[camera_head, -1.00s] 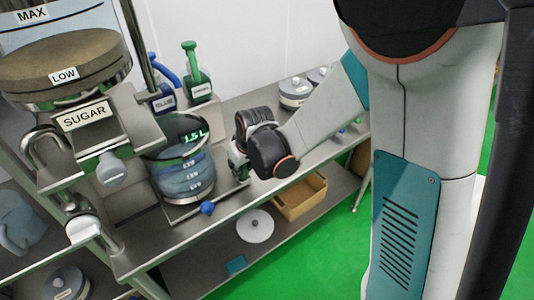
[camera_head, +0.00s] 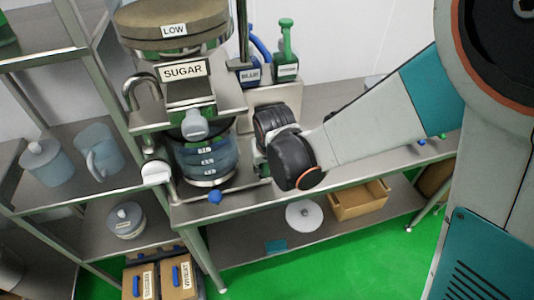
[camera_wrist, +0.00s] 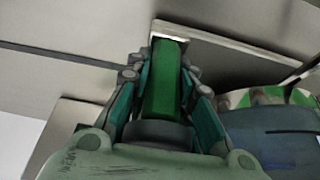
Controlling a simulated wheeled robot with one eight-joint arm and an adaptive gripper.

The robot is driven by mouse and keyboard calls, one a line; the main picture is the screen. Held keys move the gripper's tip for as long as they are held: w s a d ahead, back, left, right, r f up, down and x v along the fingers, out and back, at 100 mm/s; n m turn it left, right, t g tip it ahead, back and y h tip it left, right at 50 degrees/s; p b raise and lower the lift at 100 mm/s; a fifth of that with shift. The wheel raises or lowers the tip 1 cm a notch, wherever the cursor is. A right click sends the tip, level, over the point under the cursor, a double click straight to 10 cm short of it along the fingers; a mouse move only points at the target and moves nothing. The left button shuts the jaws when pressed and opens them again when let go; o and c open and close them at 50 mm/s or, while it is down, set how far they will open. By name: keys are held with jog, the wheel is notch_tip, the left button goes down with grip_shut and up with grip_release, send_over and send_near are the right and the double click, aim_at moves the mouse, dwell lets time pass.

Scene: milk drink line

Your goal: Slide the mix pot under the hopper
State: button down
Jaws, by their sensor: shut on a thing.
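The mix pot (camera_head: 207,162), a clear round vessel with blue marks and bluish contents, stands on the steel bench. Its top is hidden behind the sugar hopper (camera_head: 188,95) and the grey spout (camera_head: 194,125), which overlap it in the head view. I cannot tell whether it is exactly below the spout. My gripper (camera_head: 260,160) is at the pot's right side. In the wrist view my gripper (camera_wrist: 162,75) is shut on a green upright bar (camera_wrist: 163,90), seemingly the pot's handle. The pot's bluish side (camera_wrist: 275,135) shows at right there.
A blue knob (camera_head: 215,196) sits at the bench front below the pot. Blue and green jugs (camera_head: 287,55) stand behind. A shelf rack with lidded pots (camera_head: 47,160) is at left. A wooden box (camera_head: 358,202) and white disc (camera_head: 304,214) lie on the lower shelf.

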jog(key=shift+s+a, duration=0.1)
jog(key=shift+a, duration=0.05)
jog(key=c, duration=1.4)
grip_release()
jog(key=shift+a, duration=0.15)
jog(key=w+d, duration=0.3)
jog(key=d, duration=0.7)
jog(key=w+d, duration=0.4)
jog(key=d, duration=0.6)
jog(key=w+d+p, duration=0.1)
jog(key=w+d, duration=0.3)
jog(key=d, duration=0.6)
jog(key=shift+w+d, duration=0.1)
jog(key=shift+d, duration=0.3)
